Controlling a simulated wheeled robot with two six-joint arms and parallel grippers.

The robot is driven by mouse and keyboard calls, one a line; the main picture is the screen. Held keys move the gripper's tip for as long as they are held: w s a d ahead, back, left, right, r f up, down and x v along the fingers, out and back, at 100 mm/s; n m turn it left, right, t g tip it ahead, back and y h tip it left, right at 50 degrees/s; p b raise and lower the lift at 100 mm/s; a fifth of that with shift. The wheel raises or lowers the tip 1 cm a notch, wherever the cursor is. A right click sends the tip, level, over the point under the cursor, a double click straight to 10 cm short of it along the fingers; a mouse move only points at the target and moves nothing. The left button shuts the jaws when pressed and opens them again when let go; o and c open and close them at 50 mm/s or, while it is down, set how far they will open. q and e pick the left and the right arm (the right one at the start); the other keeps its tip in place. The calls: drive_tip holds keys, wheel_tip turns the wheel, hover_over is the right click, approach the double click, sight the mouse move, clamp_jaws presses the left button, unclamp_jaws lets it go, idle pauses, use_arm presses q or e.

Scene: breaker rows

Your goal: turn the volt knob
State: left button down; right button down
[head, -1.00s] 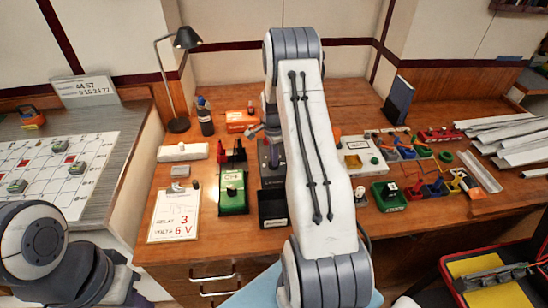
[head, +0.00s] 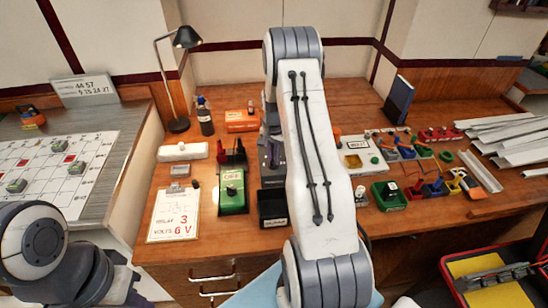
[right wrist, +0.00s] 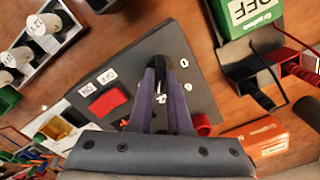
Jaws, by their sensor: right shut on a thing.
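The dark power unit (head: 272,180) stands on the bench and is partly hidden behind my right arm. In the right wrist view its panel (right wrist: 150,45) has a red switch beside ON and OFF labels. My right gripper (head: 272,150) is over this panel. In the right wrist view, its purple fingers (right wrist: 164,75) are shut on a black knob (right wrist: 177,72), mostly covered by them. The knob's pointer and setting cannot be read. A card (head: 172,215) reads 3 for relay and 6 V for volts. My left gripper (head: 118,285) is low at the left, its jaws unclear.
An orange box (head: 241,121), a bottle (head: 205,116) and a lamp (head: 186,38) stand behind. Coloured bins fill the right side.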

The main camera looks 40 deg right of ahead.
drive_tip(key=n, duration=1.2)
idle(0.5)
drive_tip(key=c, duration=0.9)
unclamp_jaws()
drive_tip(key=shift+o, duration=0.2)
drive_tip(key=shift+r, duration=0.1)
wheel_tip(320, 180, up, 10)
drive_tip(key=b, duration=0.1)
drive_tip(key=shift+r+b, duration=0.2)
drive_tip(key=shift+b, duration=0.1)
